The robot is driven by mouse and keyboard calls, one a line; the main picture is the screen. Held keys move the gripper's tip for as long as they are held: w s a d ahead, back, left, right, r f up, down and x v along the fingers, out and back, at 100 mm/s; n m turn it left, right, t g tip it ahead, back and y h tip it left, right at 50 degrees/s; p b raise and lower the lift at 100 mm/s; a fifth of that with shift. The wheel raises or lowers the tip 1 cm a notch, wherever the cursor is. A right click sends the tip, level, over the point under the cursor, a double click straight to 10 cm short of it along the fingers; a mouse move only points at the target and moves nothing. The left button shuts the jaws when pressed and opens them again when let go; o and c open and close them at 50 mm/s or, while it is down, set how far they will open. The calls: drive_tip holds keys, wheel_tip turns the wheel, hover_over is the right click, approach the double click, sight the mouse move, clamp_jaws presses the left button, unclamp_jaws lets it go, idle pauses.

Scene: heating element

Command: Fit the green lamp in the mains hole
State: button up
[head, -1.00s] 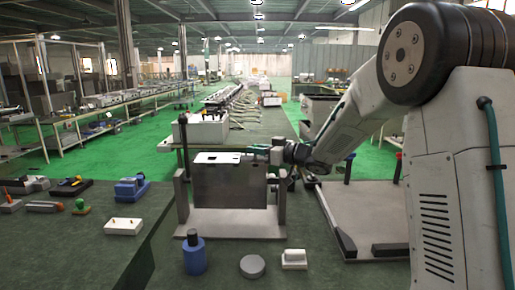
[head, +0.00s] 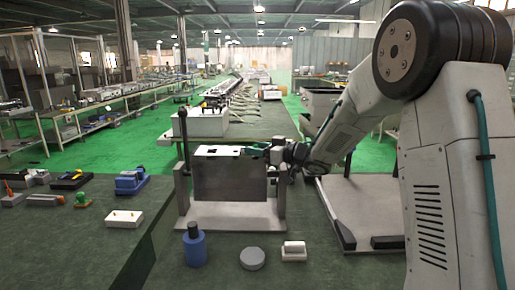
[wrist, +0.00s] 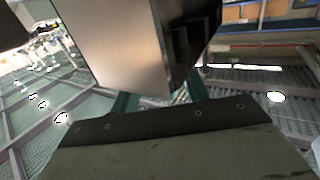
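A small green piece with an orange-brown part (head: 82,200), perhaps the green lamp, stands on the left bench. A grey metal panel (head: 228,181) with a white top stands upright in a frame; dark openings show in the top. I cannot tell which is the mains hole. My gripper (head: 257,150), with green fingers, is at the panel's upper right corner. In the wrist view a large metal body (wrist: 110,45) with a dark side hides the fingertips. The green fingers (wrist: 160,100) show apart behind it, but whether they grip anything is hidden.
A blue cylinder (head: 195,248), a grey disc (head: 252,258) and a white block (head: 294,251) stand in front of the frame (head: 230,216). A white socket piece (head: 124,218) and a blue device (head: 131,182) are at left. An open grey fixture (head: 365,205) is at right.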

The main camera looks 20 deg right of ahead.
drive_tip(key=shift+d, duration=0.1)
drive_tip(key=v, duration=0.7)
drive_tip(key=shift+s+d, duration=0.2)
drive_tip(key=shift+s, duration=0.1)
drive_tip(key=s+d+r+m+t+h, duration=0.25)
drive_tip(key=r+m+h, duration=0.2)
drive_tip(key=h, duration=0.45)
drive_tip(key=s+d+m+g+h, duration=0.3)
drive_tip(key=s+g+h, duration=0.15)
drive_tip(key=s, duration=0.55)
drive_tip(key=s+a+f+g, duration=0.2)
drive_tip(key=s+g, duration=0.1)
drive_tip(key=s, duration=0.7)
drive_tip(key=s+a+f+g+y, duration=0.1)
drive_tip(key=s+a+f+g, duration=0.2)
drive_tip(key=s, duration=0.7)
drive_tip(key=s+a+f+g+y, duration=0.1)
drive_tip(key=s+a+f+g, duration=0.1)
drive_tip(key=s, duration=0.8)
drive_tip(key=shift+a+f+m+g, duration=0.45)
drive_tip(key=shift+a+g, duration=0.15)
drive_tip(key=shift+g, duration=0.3)
